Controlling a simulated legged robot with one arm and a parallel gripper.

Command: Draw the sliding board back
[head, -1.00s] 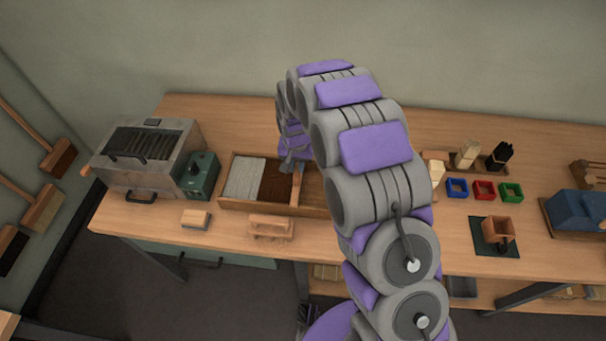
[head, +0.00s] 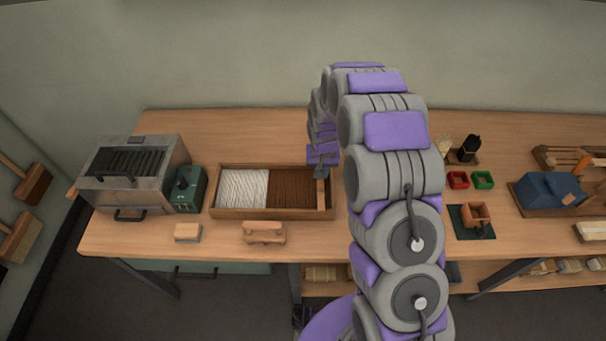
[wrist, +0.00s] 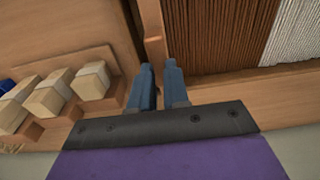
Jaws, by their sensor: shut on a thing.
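The sliding board (head: 321,192) is a thin upright wooden divider in a long wooden tray (head: 268,214). It stands near the tray's right end, beside the brown bristles (head: 291,188). White bristles (head: 243,188) fill the tray's left part. In the wrist view the board (wrist: 151,28) runs up from between my fingertips, with the brown bristles (wrist: 210,32) to its right and a narrow gap to its left. My gripper (head: 320,172) is shut on the board's far end. It shows in the wrist view as two blue-grey fingers (wrist: 159,80).
A grey metal box (head: 135,170) and a green control box (head: 190,188) stand left of the tray. A wooden brush block (head: 264,233) lies in front. Pale wooden blocks (wrist: 90,80) stand close to my gripper.

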